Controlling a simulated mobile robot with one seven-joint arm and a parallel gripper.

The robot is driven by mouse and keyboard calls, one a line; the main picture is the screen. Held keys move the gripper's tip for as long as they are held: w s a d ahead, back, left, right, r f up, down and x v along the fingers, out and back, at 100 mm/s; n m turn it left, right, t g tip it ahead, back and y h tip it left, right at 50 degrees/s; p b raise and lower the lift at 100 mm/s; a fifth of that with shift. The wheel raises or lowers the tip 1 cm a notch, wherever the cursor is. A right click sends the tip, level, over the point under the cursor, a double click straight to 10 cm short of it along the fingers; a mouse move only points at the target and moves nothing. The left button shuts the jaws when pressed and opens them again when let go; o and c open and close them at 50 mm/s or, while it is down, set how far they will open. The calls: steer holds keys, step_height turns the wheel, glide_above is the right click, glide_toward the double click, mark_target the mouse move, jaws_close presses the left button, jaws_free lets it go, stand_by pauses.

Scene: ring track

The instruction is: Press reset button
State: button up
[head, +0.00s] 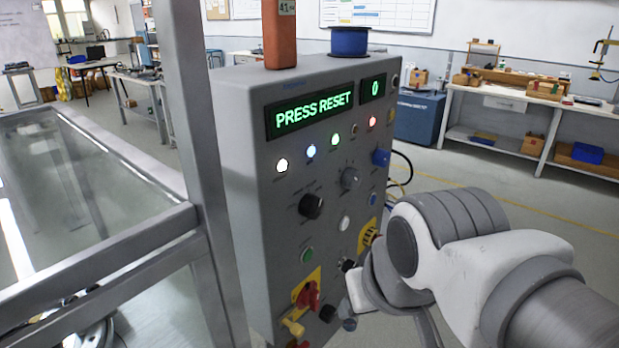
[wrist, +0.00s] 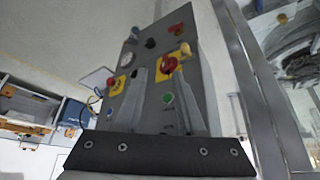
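A grey control panel (head: 262,210) fills the middle of the head view. Its green display (head: 312,113) reads "PRESS RESET", and a small counter (head: 374,88) reads 0. The face carries a green button (head: 307,255), a white button (head: 345,223), a blue button (head: 373,199) and several knobs. I cannot read which control is labelled reset. My gripper (wrist: 160,75) is open and empty, its two fingers apart and pointing at the panel. In the head view my wrist hides the fingertips and the panel's lower right.
A metal frame post (head: 190,150) and glass-topped guard (head: 85,200) stand left of the panel. A red-orange column (head: 280,40) and a blue cylinder (head: 349,42) are on top. Workbenches (head: 530,105) line the far wall. Floor to the right is clear.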

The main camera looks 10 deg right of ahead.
jaws_close()
stand_by(1.2)
